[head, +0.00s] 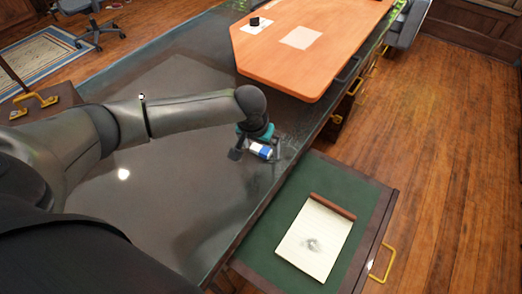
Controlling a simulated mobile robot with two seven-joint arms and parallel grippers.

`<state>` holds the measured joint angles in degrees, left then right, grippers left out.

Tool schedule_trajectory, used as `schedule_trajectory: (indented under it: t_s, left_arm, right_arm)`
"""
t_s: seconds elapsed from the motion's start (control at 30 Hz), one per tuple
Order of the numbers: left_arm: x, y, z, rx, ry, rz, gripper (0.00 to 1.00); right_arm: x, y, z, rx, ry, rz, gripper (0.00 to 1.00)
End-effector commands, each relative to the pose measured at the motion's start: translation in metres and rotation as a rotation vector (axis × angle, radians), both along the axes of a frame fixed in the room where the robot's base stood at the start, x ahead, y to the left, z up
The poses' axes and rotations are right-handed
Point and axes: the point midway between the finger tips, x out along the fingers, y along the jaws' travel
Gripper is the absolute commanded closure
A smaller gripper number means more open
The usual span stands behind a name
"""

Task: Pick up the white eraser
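The white eraser (261,151), a small white block with a blue band, is at the right side of the dark glossy desk top (180,200), near its edge. My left gripper (258,152) points down over it, with one finger on each side. The fingers are wide apart, and a small gap shows between the left finger and the eraser. The gripper's teal body hides part of the eraser's upper side. I cannot tell whether the right finger touches it. My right gripper is not in view.
An orange-brown wooden board (310,45) with a paper sheet (301,38) and a black round object (255,21) lies beyond the gripper. A pulled-out green-lined drawer (262,237) holds a notepad (315,238) and a brown bar. Bare desk lies left and in front.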

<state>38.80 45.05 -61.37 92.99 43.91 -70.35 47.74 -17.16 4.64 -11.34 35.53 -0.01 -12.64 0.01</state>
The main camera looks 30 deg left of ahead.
Motion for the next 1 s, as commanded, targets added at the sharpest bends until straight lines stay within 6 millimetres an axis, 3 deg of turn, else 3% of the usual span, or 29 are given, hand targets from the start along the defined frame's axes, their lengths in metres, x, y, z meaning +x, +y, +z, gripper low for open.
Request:
schedule_trajectory:
  t_s: [0.07,0.67,1.0]
  left_arm:
    - [0.0000,-0.0001,0.0003,0.000,0.000,0.000,0.10]
    - [-0.0002,0.0001,0.0003,0.000,0.000,0.000,0.78]
    - [0.0003,0.0000,0.0087,-0.001,-0.001,0.001,0.78]
  right_arm:
    - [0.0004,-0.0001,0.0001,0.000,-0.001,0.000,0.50]
    - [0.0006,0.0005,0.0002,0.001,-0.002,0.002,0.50]
    - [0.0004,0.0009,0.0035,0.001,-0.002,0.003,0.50]
